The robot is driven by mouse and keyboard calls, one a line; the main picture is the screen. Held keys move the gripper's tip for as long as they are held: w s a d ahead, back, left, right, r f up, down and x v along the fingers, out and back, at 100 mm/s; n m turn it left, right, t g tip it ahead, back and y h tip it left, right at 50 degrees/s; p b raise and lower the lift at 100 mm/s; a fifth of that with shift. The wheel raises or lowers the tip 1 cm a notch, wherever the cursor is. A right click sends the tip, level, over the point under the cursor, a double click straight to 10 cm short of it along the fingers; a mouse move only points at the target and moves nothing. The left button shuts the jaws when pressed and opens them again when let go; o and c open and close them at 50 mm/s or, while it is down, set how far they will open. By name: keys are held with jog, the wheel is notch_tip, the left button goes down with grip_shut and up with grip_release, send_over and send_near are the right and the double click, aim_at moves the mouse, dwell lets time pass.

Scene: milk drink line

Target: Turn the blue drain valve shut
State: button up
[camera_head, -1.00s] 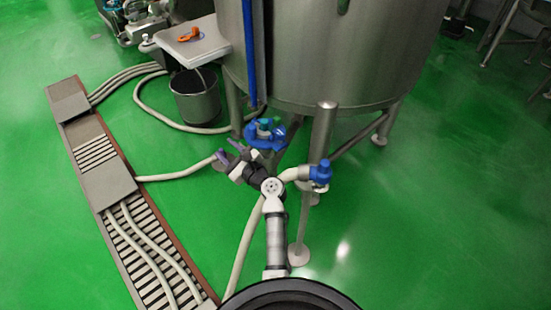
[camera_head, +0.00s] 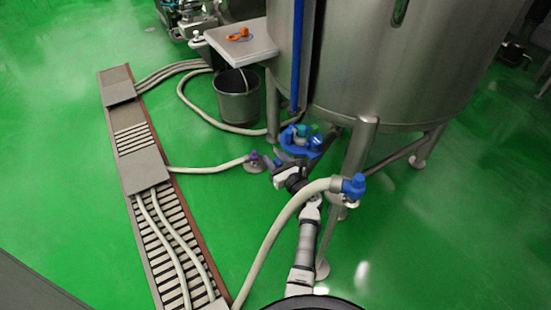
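Blue valve parts with a green-teal piece (camera_head: 302,140) sit low under the steel tank (camera_head: 385,60). A separate blue fitting (camera_head: 353,187) caps the end of a pale hose to the right. I cannot tell for certain which blue part is the drain valve's handle. My gripper (camera_head: 273,164) is just left of and below the blue-green parts, beside a purple hose end (camera_head: 254,160). Its fingers are small and partly blurred into the background, so their opening and any contact are unclear.
A grey bucket (camera_head: 238,102) and a small table (camera_head: 262,48) with an orange item (camera_head: 238,34) stand behind left. A slatted floor channel (camera_head: 157,190) with hoses runs along the left. Tank legs (camera_head: 358,150) stand close to my arm. The green floor at right is open.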

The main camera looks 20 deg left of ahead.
jog(key=shift+w+a, duration=0.1)
grip_shut()
jog(key=shift+f, duration=0.1)
dwell(0.3)
